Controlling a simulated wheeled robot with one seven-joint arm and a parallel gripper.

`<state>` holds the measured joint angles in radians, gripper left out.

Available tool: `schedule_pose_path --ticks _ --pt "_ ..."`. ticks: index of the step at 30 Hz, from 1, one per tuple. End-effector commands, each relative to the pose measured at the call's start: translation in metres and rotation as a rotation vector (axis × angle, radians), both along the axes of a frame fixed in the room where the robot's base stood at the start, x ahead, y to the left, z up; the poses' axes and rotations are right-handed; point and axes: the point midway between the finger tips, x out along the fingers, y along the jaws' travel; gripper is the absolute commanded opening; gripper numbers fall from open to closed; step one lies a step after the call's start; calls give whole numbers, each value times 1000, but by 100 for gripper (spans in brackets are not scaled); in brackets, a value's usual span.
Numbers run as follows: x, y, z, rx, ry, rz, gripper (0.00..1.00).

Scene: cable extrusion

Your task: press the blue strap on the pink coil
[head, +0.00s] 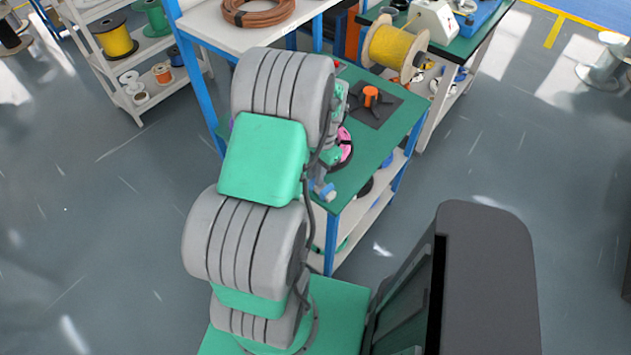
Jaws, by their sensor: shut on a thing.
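The pink coil (345,144) lies on the green top of the bench (385,128), just right of my arm. My arm covers its left part, and only a pink and dark curve shows. I cannot make out the blue strap on it. A small light-blue and grey piece (325,190) shows by the bench's near edge, and I cannot tell what it is. My arm reaches over the bench's left side. Green and grey parts of my wrist show close beside the coil. My gripper's fingers are hidden behind the arm.
An orange-topped piece (371,95) stands on a dark square plate farther back on the bench. Behind it is a large yellow spool (396,48). A white table with a brown cable coil (258,10) adjoins at back left.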

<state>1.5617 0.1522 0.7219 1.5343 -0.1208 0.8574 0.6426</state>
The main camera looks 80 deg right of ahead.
Motion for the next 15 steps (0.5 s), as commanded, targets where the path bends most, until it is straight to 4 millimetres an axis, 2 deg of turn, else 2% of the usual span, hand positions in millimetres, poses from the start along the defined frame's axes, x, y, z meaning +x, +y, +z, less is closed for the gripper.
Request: schedule_pose_path --ticks 5,15 --pt "0 0 8 -1 1 0 0" --pt "0 -1 41 -2 0 0 0"
